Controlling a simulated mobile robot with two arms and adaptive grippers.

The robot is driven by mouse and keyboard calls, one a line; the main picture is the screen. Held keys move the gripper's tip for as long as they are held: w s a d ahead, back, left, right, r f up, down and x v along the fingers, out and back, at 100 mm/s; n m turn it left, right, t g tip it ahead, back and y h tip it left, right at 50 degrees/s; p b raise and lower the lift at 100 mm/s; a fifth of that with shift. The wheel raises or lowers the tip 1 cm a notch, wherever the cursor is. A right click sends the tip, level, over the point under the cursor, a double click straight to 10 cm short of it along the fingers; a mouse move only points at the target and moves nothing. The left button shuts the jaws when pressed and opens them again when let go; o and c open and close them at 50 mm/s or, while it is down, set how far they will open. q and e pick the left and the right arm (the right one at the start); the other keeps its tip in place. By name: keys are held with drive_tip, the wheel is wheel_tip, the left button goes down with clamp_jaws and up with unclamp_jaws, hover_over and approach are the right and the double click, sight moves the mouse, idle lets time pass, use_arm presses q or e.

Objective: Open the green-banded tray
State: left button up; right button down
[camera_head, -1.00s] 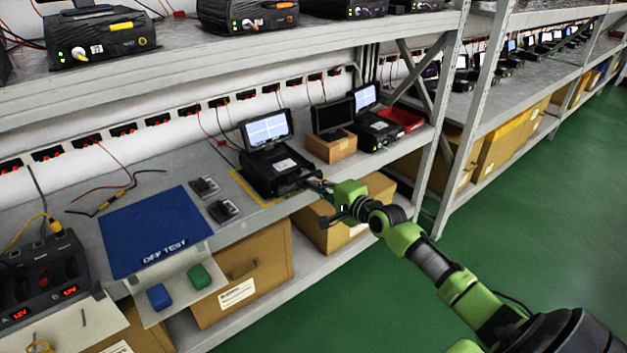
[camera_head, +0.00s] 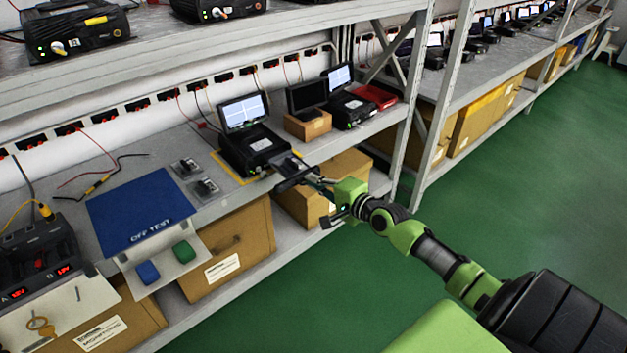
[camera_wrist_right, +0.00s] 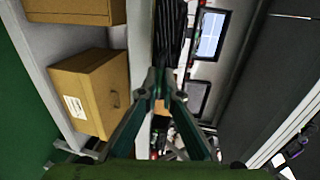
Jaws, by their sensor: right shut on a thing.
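A black device with a lit screen (camera_head: 243,111) stands inside a yellow outline on the middle shelf. Its body (camera_head: 250,150) faces the aisle. A dark tray (camera_head: 290,180) sticks out of its front, past the shelf edge. No green band can be made out on the tray at this size. My right gripper (camera_head: 324,184) is shut on the front of the tray. In the right wrist view its fingers (camera_wrist_right: 160,92) converge on the dark tray edge, and the lit screen (camera_wrist_right: 210,35) shows beyond. My left gripper is not in view.
A blue mat (camera_head: 140,212) lies left. Cardboard boxes (camera_head: 230,245) sit below. A rack post (camera_head: 412,100) stands right. The green aisle floor is clear.

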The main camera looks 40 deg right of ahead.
drive_tip(key=c, duration=2.2)
unclamp_jaws()
drive_tip(key=shift+c, duration=0.2)
drive_tip(key=a+v, duration=0.1)
drive_tip(key=v, duration=1)
drive_tip(key=shift+s+d, duration=0.45)
drive_tip(key=shift+r, duration=0.15)
